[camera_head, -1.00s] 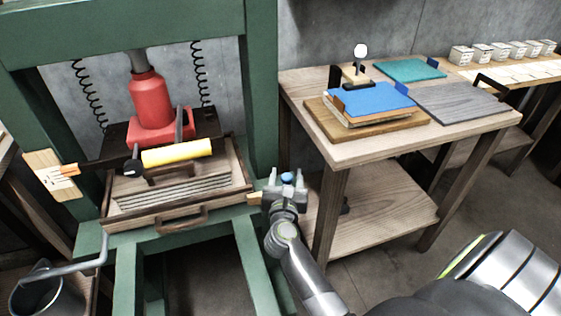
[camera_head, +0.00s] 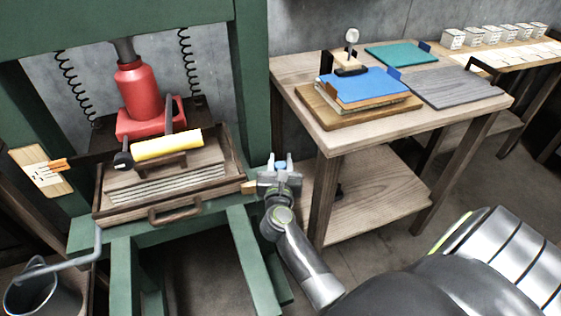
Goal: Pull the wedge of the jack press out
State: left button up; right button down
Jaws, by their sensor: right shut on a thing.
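The green jack press (camera_head: 250,80) stands at the left with a red jack (camera_head: 141,88) in it. A small pale wooden wedge (camera_head: 249,187) sticks out at the right side of the press, by the tray's right edge. My right gripper (camera_head: 280,166) is at this wedge, its fingers pointing away from me, and is shut on it. The gripper hides the wedge's outer end. A small blue part shows between the fingertips; I cannot tell what it is. My left gripper is not in view.
A wooden table (camera_head: 345,142) with boards and a blue-covered book (camera_head: 362,86) stands close right of my gripper. A bucket (camera_head: 38,292) stands at lower left.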

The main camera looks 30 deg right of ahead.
jog(key=shift+d, duration=0.25)
jog(key=d, duration=0.1)
jog(key=d+p, duration=0.1)
jog(key=shift+s+d, duration=0.4)
jog(key=shift+r, duration=0.1)
jog(key=c, duration=1.5)
grip_release()
jog(key=o, duration=0.4)
jog(key=shift+d, duration=0.2)
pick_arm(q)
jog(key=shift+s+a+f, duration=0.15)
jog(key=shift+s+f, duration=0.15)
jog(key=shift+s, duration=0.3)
pick_arm(e)
jog(key=shift+o, duration=0.2)
jog(key=shift+a, duration=0.2)
